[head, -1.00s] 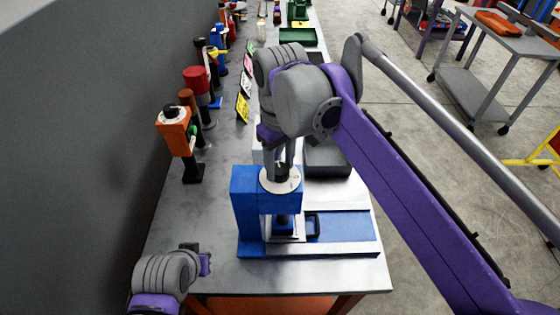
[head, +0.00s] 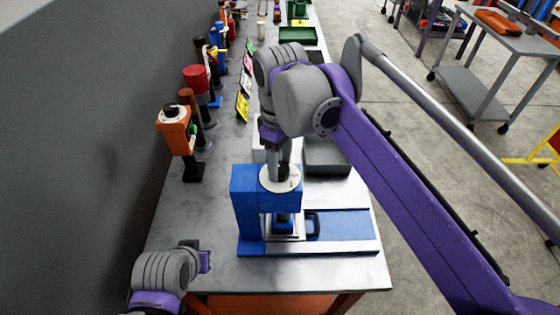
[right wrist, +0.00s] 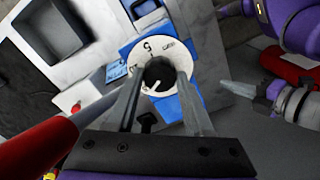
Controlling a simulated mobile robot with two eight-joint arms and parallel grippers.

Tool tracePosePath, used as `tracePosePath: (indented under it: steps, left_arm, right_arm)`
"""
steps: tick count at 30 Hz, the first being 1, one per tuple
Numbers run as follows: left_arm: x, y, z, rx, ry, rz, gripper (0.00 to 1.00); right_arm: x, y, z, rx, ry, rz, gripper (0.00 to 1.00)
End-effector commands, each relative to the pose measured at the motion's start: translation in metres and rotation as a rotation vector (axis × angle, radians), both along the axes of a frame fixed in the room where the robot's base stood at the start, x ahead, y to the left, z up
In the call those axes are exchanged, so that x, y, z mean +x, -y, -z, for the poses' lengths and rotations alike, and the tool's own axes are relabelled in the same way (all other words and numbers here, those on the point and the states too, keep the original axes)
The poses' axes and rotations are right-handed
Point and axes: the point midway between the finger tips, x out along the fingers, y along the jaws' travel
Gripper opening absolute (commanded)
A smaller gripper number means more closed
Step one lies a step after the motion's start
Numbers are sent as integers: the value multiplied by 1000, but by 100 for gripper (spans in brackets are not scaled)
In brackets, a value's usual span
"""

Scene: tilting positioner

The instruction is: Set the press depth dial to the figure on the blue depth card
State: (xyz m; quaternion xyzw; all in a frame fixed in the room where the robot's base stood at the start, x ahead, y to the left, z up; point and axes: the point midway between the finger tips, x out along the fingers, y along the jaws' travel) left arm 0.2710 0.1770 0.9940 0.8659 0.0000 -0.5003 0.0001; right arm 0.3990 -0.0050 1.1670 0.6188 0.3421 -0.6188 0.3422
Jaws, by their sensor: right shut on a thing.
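The blue press (head: 246,205) stands near the front of the bench, with a white round dial (head: 268,184) on top. The dial shows larger in the right wrist view (right wrist: 178,50), with dark marks on its rim and a white line on its black knob (right wrist: 160,75). My right gripper (head: 282,170) comes down from above and is shut on the knob. A small light-blue card (right wrist: 116,71) with a dark mark lies beyond the dial; its figure is too small to read. My left gripper (head: 206,262) is at the lower left, away from the press; its fingers are unclear.
An orange device (head: 175,137) on a black stand and several tools line the wall side. A dark grey tray (head: 327,158) sits behind the press. The bench left of the press is clear.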

Motion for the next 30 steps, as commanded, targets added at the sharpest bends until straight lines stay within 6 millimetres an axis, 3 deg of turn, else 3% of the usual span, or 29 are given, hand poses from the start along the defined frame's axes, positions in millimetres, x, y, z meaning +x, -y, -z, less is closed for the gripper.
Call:
tracePosePath:
  steps: [3,4,8,20,30]
  left_arm:
    - [0,0,0,0,0,0,0]
    - [0,0,0,0,0,0,0]
    - [0,0,0,0,0,0,0]
    - [1,0,-1,0,1,0,0]
    - [6,0,-10,0,11,0,0]
  right_arm:
    - [0,0,0,-1,-1,-2,0]
    - [0,0,0,-1,-1,-2,57]
    - [0,0,0,-1,-1,-1,80]
    - [0,0,-8,0,0,0,82]
    - [1,0,-73,-1,1,-1,82]
